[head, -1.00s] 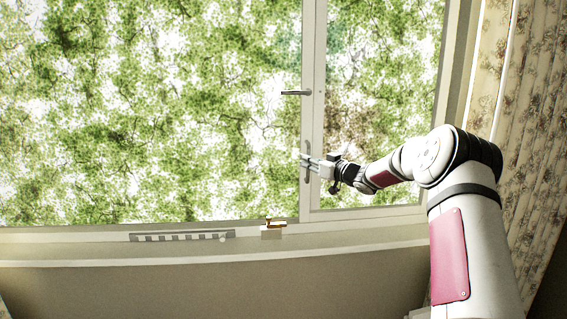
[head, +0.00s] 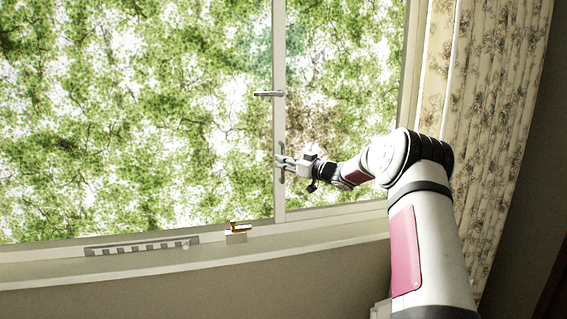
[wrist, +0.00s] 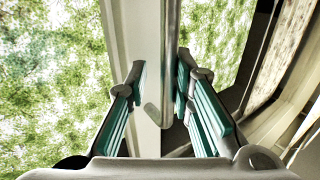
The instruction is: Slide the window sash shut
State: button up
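The window sash (head: 279,125) is a pale framed pane; its upright edge stands right of the middle of the window in the head view. A grey upright pull handle (head: 282,177) sits low on this edge. My gripper (head: 279,160) is at the handle, partly covering it. In the wrist view, my gripper (wrist: 161,82) is open, with teal-padded fingers on either side of the handle (wrist: 171,60). The right finger is close to the handle; I cannot tell if it touches. The left finger stands apart, in front of the pale upright.
A dark lever handle (head: 269,93) sticks out left higher up. A brass latch on a pale block (head: 237,236) and a grey slotted strip (head: 142,246) are on the sill (head: 190,263). A floral curtain (head: 500,120) hangs at the right.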

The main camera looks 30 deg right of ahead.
jog(key=shift+a, duration=0.15)
jog(key=v, duration=1.2)
jog(key=shift+w, duration=0.1)
dwell(0.5)
